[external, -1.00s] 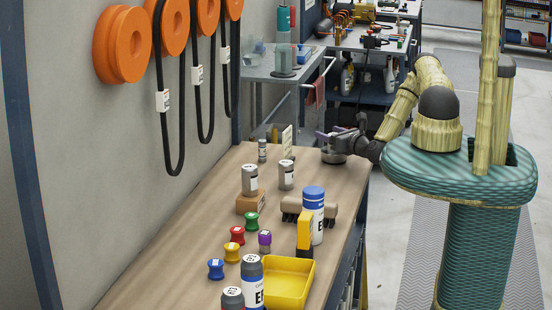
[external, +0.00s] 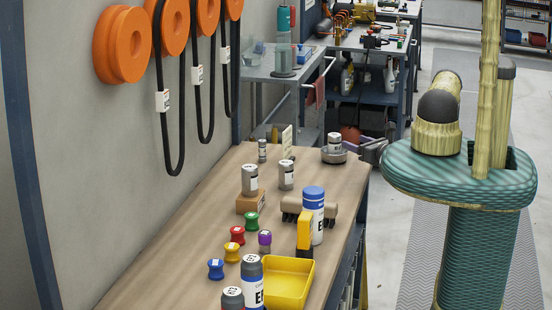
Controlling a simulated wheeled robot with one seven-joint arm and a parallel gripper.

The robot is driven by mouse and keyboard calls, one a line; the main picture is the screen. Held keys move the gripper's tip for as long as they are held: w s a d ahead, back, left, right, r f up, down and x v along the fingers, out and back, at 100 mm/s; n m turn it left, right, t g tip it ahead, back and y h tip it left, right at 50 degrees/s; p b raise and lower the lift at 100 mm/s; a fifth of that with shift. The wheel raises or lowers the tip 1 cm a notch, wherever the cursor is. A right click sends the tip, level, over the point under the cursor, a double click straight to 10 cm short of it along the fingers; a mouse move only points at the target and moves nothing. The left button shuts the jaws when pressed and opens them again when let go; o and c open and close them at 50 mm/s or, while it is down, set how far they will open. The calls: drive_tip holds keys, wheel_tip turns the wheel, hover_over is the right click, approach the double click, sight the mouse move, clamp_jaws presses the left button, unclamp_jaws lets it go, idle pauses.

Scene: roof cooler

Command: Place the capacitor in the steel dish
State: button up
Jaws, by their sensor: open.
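A silver cylindrical capacitor (external: 334,141) with a pale label stands upright in the low round steel dish (external: 334,157), near the far right corner of the wooden bench. My gripper (external: 371,150) is just right of the dish, beyond the bench edge. It is apart from the capacitor, open and empty. Its fingers are small and partly obscured. Similar silver cans stand on the bench: one on a wooden block (external: 250,180), one beside it (external: 286,175), and a small one (external: 262,151) farther back.
On the bench (external: 170,265) are a brush (external: 296,208), a blue-capped can (external: 314,205), a yellow tray (external: 288,284), dark canisters (external: 251,282) and several coloured knobs (external: 234,251). Orange reels (external: 123,45) with hanging black cables line the wall. A cart (external: 285,70) stands behind.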

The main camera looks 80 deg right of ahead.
drive_tip(key=shift+w, duration=0.1)
idle(0.7)
